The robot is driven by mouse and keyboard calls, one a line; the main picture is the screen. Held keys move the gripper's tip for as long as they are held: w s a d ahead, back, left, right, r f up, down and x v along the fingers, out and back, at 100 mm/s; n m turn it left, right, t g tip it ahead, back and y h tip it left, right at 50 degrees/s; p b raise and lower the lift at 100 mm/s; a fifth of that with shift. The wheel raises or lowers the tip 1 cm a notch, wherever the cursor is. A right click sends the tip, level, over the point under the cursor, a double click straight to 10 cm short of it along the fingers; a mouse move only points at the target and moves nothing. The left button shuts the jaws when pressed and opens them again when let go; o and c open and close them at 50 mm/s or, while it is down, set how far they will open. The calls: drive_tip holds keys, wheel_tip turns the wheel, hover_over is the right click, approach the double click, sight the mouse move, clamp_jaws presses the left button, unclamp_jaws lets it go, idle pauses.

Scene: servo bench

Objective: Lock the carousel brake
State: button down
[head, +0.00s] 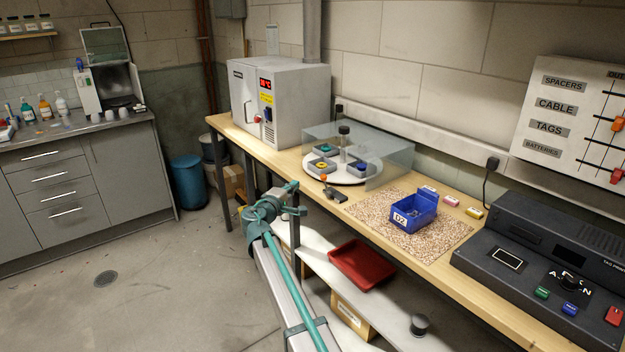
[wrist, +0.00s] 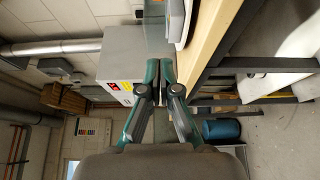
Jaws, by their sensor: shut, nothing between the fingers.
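The carousel (head: 318,168) is a round white turntable on the bench, with several small dark trays holding coloured pieces and a central post. A clear guard stands around its back and right side. At its front edge is a small orange-knobbed lever (head: 323,178) beside a dark block (head: 337,194), which looks like the brake. My gripper (head: 293,186) is in front of the bench's front edge, left of the lever and apart from it. In the wrist view my gripper (wrist: 166,63) is shut and empty, its teal fingertips together. The lever is not clearly visible there.
A grey cabinet with a red display (head: 280,100) stands left of the carousel. To the right are a blue bin (head: 427,216) on a speckled mat (head: 372,213) and a dark console (head: 540,260). A red tray (head: 362,264) lies on the lower shelf. The bench front edge (wrist: 204,45) is close to my fingers.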

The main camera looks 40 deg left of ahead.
sight(326, 185)
drive_tip(key=p+x, duration=0.2)
drive_tip(key=x, duration=0.8)
drive_tip(key=d+p, duration=0.1)
drive_tip(key=d, duration=0.3)
drive_tip(key=shift+s, duration=0.1)
drive_tip(key=shift+d+f+b, duration=0.1)
drive_tip(key=shift+d+b, duration=0.05)
drive_tip(key=shift+b, duration=0.2)
